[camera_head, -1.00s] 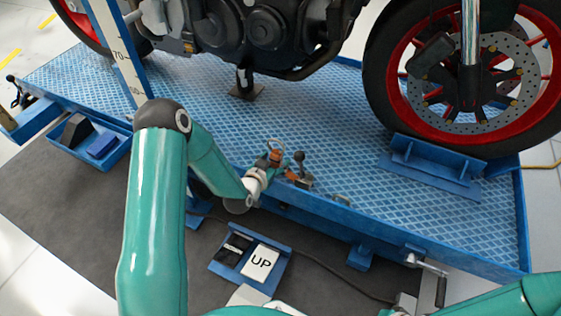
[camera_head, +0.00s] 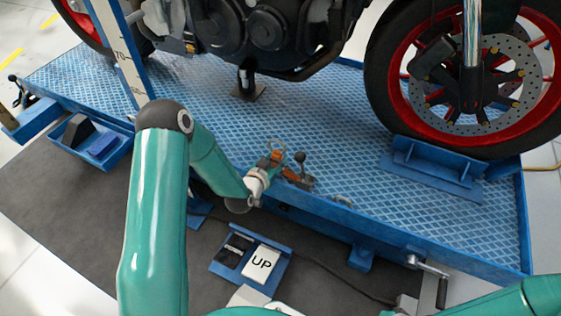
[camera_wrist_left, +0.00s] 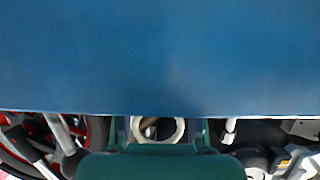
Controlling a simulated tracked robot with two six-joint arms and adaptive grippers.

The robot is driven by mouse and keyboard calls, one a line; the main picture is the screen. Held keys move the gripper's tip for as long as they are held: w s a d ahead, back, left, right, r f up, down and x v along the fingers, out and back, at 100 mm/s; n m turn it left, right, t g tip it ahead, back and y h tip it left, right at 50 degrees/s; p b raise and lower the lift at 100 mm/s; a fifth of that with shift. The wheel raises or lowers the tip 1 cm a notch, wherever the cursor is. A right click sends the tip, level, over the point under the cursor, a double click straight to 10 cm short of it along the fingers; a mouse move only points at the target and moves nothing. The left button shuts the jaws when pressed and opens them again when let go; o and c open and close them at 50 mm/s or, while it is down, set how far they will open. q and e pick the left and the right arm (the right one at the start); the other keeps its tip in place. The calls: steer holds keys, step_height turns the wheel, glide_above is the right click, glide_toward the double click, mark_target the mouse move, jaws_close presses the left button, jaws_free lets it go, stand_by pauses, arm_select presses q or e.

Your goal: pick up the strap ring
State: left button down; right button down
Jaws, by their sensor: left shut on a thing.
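In the head view, my left gripper (camera_head: 271,164) is at the near edge of the blue lift platform, small and partly hidden by its own wrist. In the left wrist view, a pale round ring (camera_wrist_left: 158,129) sits between the teal finger parts, partly cut off by my gripper's body. Whether the ring touches the platform cannot be told. My right arm enters at the lower right, but its gripper is not in view.
The blue platform (camera_head: 330,130) carries a motorcycle with a red-rimmed wheel (camera_head: 408,112). An "UP" pedal (camera_head: 262,263) and a crank handle (camera_head: 433,272) are near the front.

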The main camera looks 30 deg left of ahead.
mark_target(276, 156)
arm_select(q)
step_height(276, 156, up, 20)
steer(key=p, duration=0.7)
